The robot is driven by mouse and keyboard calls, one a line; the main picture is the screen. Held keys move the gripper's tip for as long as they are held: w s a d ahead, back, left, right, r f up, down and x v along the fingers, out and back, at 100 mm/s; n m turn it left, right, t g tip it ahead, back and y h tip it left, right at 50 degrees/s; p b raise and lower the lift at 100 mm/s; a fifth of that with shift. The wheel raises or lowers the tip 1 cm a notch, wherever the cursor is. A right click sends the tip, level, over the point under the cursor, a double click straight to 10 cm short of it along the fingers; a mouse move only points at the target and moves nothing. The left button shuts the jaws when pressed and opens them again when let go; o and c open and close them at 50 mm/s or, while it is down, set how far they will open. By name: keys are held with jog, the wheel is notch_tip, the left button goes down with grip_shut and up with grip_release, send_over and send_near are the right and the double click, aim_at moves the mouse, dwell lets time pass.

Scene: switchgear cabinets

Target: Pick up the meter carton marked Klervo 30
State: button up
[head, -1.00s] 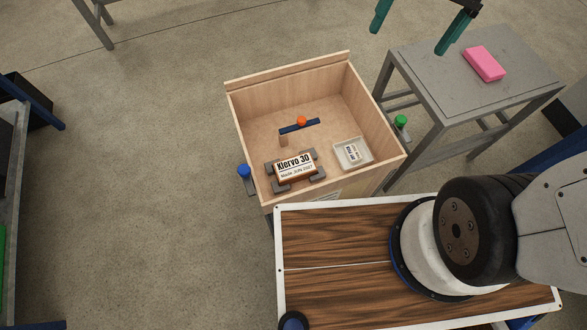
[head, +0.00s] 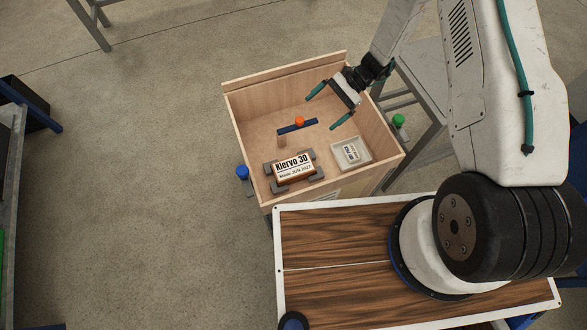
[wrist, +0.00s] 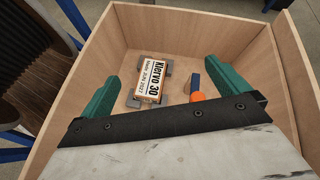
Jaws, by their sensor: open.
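The meter carton marked Klervo 30 (head: 293,167) is a small box with a white label and orange-brown sides. It rests on grey supports inside an open wooden crate (head: 240,112), near its front left. It also shows in the wrist view (wrist: 149,78), beyond and between my fingers. My gripper (head: 329,106) has teal fingers spread open and empty. It is above the back right part of the crate, apart from the carton. In the wrist view my gripper (wrist: 165,85) points into the crate.
A pale tray (head: 366,157) with a smaller labelled item lies right of the carton. A blue bar with an orange knob (head: 299,122) sits behind it. Crate walls surround these. A blue knob (head: 242,172) and a green knob (head: 398,121) are outside. A grey table (head: 415,75) stands right.

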aim_at(295, 166)
jog(key=s+f+m, duration=0.1)
jog(key=s+f, duration=0.1)
jog(key=f, duration=0.4)
jog(key=s+a+f+m+t+y, duration=0.1)
jog(key=s+f+m, duration=0.1)
jog(key=f, duration=0.4)
jog(key=s+a+f+m+y, duration=0.1)
jog(key=s+f, duration=0.1)
jog(key=f, duration=0.4)
jog(key=shift+s+f, duration=0.3)
jog(key=shift+f, duration=0.1)
jog(key=shift+w+a+f+m+t, duration=0.1)
jog(key=shift+a+f+m+t, duration=0.1)
jog(key=shift+f+m+t, duration=0.15)
jog(key=x, duration=0.7)
jog(key=shift+w+a, duration=0.1)
jog(key=shift+a, duration=0.2)
jog(key=c, duration=1.3)
